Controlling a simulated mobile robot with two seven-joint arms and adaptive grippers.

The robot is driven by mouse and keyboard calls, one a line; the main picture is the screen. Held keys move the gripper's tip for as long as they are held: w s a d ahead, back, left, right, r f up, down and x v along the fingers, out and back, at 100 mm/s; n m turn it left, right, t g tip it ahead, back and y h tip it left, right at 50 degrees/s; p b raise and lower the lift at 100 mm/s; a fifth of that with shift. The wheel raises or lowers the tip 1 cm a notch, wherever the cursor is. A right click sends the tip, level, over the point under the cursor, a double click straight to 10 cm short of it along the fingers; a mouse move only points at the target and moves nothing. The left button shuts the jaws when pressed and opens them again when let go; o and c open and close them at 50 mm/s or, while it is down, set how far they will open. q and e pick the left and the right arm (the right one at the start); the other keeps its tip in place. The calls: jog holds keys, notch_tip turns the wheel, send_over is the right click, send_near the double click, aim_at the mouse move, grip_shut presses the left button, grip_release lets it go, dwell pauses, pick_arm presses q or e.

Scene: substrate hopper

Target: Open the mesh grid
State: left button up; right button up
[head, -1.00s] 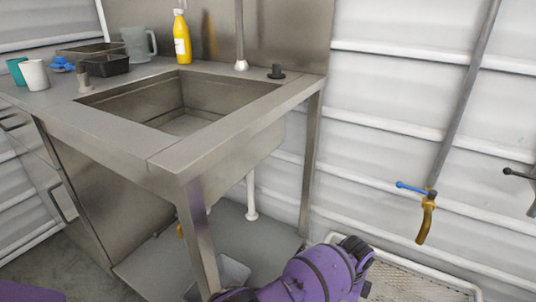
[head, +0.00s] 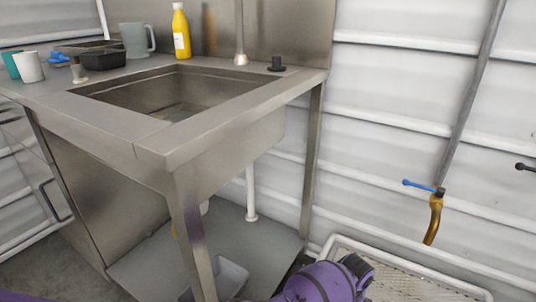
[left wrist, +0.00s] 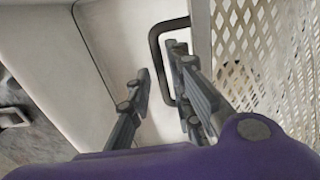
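The mesh grid (left wrist: 262,50) is a pale panel with diamond-shaped holes at the right of the left wrist view. A dark, U-shaped handle (left wrist: 155,52) stands on the pale surface beside it. My left gripper (left wrist: 162,82) is open, one finger left of the handle's long bar and the other to its right, seemingly within the loop. Both fingers look apart from the bar; contact cannot be told. In the head view a white-framed perforated panel (head: 400,278) lies low at the right; I cannot tell if it is the same mesh. My right gripper is not in view.
A steel sink unit (head: 110,118) fills the left and middle, with a leg (head: 190,235) near my purple arm. A yellow bottle (head: 181,32) and cups stand on top. A brass tap (head: 434,218) with a blue lever is on the ribbed wall.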

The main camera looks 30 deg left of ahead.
pick_arm(q)
jog(key=shift+w+r, duration=0.1)
grip_shut()
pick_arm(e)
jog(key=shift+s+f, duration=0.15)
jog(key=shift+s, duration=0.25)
pick_arm(q)
notch_tip(320, 180, up, 8)
jog(key=w+p, duration=0.1)
jog(key=p, duration=0.3)
jog(key=shift+w+r, duration=0.15)
jog(key=shift+w, duration=0.2)
jog(key=shift+c, duration=1.1)
grip_release()
jog(key=shift+s+f, duration=0.15)
jog(key=shift+f, duration=0.2)
jog(key=o, duration=0.6)
jog(key=shift+f+b, duration=0.2)
jog(key=shift+b, duration=0.1)
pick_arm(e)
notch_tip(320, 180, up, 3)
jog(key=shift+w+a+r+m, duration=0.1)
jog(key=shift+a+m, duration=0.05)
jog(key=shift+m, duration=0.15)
pick_arm(q)
jog(key=shift+r, duration=0.1)
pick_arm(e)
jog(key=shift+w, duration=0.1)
pick_arm(q)
notch_tip(320, 180, up, 12)
